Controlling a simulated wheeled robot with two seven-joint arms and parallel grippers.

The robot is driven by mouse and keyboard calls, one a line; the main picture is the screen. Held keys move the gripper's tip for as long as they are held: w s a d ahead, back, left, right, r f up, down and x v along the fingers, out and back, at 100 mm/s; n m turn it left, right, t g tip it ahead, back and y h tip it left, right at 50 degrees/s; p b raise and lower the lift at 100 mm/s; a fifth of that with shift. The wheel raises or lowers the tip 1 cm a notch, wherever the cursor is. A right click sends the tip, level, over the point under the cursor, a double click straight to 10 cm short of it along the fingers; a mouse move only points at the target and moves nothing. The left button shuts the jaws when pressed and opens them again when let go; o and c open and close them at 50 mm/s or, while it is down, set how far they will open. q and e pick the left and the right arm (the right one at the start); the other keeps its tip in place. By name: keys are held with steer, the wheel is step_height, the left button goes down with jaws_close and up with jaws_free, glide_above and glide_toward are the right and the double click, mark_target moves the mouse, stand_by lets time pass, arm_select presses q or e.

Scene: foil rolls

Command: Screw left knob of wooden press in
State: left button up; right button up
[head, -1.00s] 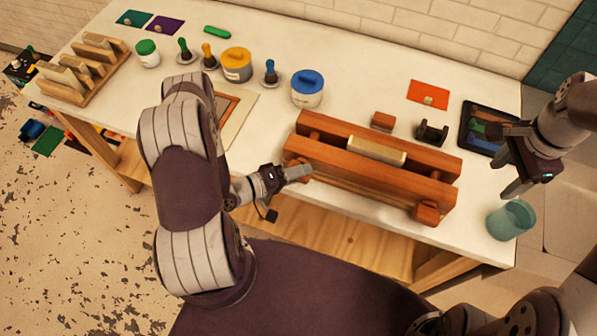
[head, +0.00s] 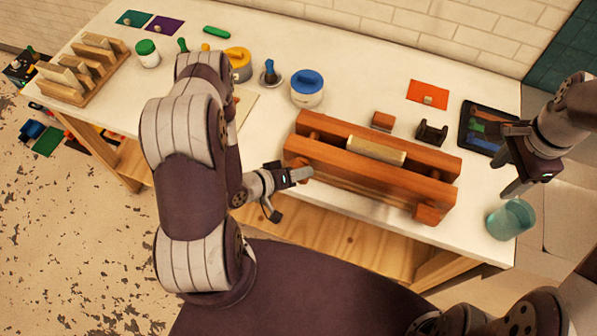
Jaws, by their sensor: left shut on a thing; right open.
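The wooden press (head: 384,178) lies along the front edge of the table, with two long reddish-brown beams and a pale block (head: 375,149) between them. Its left knob (head: 298,163) is at the left end of the front beam, partly hidden by my fingers. Its right knob (head: 427,213) sticks out at the front right end. My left gripper (head: 301,175) is shut on the left knob, coming from the left. My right gripper (head: 510,180) is open and empty, above the table's right end near a teal cup.
The teal cup (head: 511,218) stands at the right front corner. A dark tray (head: 484,130), an orange card (head: 428,94), a small brown block (head: 382,121) and a black holder (head: 431,132) lie behind the press. Paint jars, including a blue-lidded one (head: 307,89), stand further left.

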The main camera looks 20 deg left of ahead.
arm_select(q)
steer(key=m+y, duration=0.2)
steer(key=y, duration=0.2)
steer(key=shift+m+g+y, duration=0.4)
steer(key=m+y, duration=0.2)
steer(key=y, duration=0.2)
steer(key=m+y, duration=0.1)
steer(key=y, duration=0.1)
steer(key=m+y, duration=0.2)
steer(key=y, duration=0.1)
steer(key=shift+a+f+t, duration=0.1)
steer(key=shift+f+t, duration=0.05)
steer(key=shift+t, duration=0.25)
steer(key=m+t+y, duration=0.1)
steer(key=m+y, duration=0.2)
steer(key=y, duration=0.1)
steer(key=shift+a+t, duration=0.1)
steer(key=shift+t, duration=0.2)
steer(key=o, duration=1)
steer(key=shift+c, duration=0.2)
steer(key=shift+s, duration=0.15)
steer(key=shift+d, duration=0.2)
